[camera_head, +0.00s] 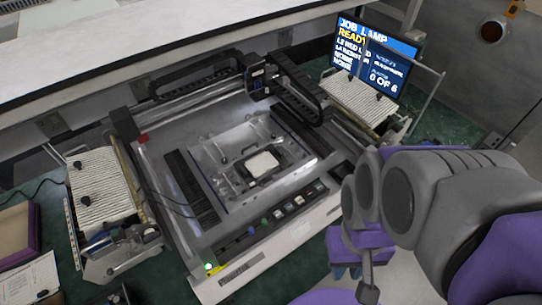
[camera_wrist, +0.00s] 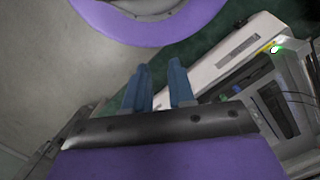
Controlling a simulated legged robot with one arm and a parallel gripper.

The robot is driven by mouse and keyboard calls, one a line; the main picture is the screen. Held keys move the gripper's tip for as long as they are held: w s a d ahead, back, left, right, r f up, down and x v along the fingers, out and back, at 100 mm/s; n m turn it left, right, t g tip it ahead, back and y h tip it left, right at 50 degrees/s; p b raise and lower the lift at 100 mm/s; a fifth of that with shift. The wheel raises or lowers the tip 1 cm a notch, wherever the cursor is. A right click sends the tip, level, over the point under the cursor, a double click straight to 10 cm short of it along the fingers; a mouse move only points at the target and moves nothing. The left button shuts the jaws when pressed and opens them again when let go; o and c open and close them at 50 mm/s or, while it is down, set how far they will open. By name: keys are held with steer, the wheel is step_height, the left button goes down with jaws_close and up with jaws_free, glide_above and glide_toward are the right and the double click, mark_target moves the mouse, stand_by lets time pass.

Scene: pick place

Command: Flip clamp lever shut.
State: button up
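The machine bed holds a metal fixture plate (camera_head: 222,150) with a white block (camera_head: 262,164) in a dark holder at its middle. Small dark parts sit around the plate, but I cannot tell which of them is the clamp lever or how it stands. My gripper (camera_head: 348,271) hangs low at the machine's front right, apart from the fixture. In the wrist view its two blue fingers (camera_wrist: 158,84) are spread with an empty gap between them. The fixture plate is not clear in the wrist view.
A gantry (camera_head: 262,78) crosses the back of the bed. The front panel (camera_head: 260,262) carries buttons and a green light. Ribbed trays (camera_head: 100,185) flank the machine. A screen (camera_head: 378,62) at the back right reads "JOB LAMP READY" and "0 OF 6". A white bench edge runs behind.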

steer(key=shift+w+r, duration=0.15)
steer(key=shift+w, duration=0.1)
steer(key=c, duration=0.3)
steer(key=w+r, duration=0.1)
steer(key=w, duration=0.3)
steer(key=w+r, duration=0.1)
steer(key=w, duration=0.2)
steer(key=w+a+r+p, duration=0.1)
steer(key=w, duration=0.3)
steer(key=shift+w+r, duration=0.3)
steer(key=shift+w, duration=0.05)
jaws_close()
steer(key=w+a+n+h+p, duration=0.1)
steer(key=w+a, duration=0.3)
steer(key=w, duration=0.9)
steer(key=w+a+f+n+p, duration=0.1)
steer(key=w+a+f, duration=0.4)
steer(key=w+a, duration=0.2)
steer(key=w+a+f+n+g+p, duration=0.1)
steer(key=w+a+f+n, duration=0.1)
steer(key=w+a+f, duration=0.3)
steer(key=w+a, duration=0.3)
steer(key=shift+f+n, duration=0.3)
